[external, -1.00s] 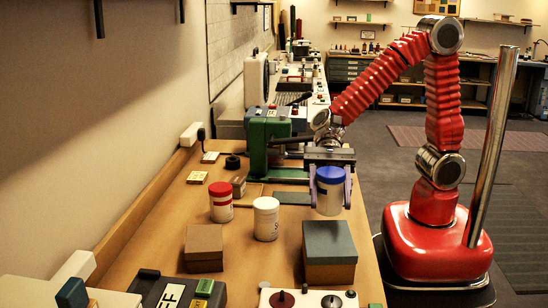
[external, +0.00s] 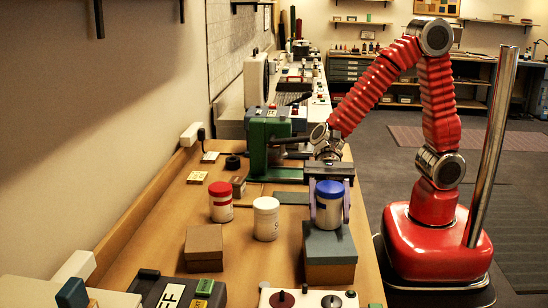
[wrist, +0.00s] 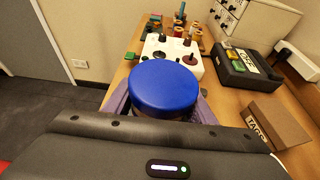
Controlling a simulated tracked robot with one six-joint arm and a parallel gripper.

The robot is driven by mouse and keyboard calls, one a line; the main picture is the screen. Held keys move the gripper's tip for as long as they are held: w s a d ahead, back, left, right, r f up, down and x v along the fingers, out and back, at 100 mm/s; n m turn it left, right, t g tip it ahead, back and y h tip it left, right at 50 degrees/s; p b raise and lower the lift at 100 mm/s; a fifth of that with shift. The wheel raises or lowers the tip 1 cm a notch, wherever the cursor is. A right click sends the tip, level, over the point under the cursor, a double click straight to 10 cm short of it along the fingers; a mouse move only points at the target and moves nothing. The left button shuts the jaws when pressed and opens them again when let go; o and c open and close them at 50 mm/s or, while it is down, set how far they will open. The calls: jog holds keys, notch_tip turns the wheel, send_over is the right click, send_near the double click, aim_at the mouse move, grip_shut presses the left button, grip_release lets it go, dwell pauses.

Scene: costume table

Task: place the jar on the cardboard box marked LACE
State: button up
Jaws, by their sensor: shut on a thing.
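A white jar with a blue lid (external: 329,188) is upright between the fingers of my gripper (external: 329,207). The gripper is shut on its sides. In the wrist view its blue lid (wrist: 165,87) fills the middle, with a purple finger on each side. A cardboard box with a grey-green top (external: 330,270) is just below and in front of the jar in the external view. The jar's lower part overlaps the box's far edge there. I cannot tell whether they touch. No marking is readable on this box, and it is hidden in the wrist view.
A red-lidded jar (external: 220,203) and a white-lidded jar (external: 266,218) stand to the left. A brown box (external: 204,247) reads TAGS in the wrist view (wrist: 275,125). A white panel with knobs (external: 308,299) is nearer the camera. A green machine (external: 265,145) stands behind.

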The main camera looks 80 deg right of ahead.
jog(key=o, duration=1.4)
jog(key=v, duration=1.2)
jog(key=s+d+f+n+t+h, duration=0.2)
jog(key=s+d+n+h, duration=0.75)
jog(key=d+n, duration=0.3)
jog(key=shift+w+d+r+n+t+h, duration=0.2)
jog(key=shift+d+r+n+t+h, duration=0.45)
jog(key=shift+d+n, duration=0.4)
jog(key=shift+w+d+r+n+t+h, duration=0.25)
jog(key=shift+d+r+n+t+h, duration=0.4)
jog(key=shift+d, duration=0.55)
jog(key=shift+w+d+r+n+t+h, duration=0.2)
jog(key=shift+d+r+n+t+h, duration=0.45)
jog(key=shift+d+n, duration=0.4)
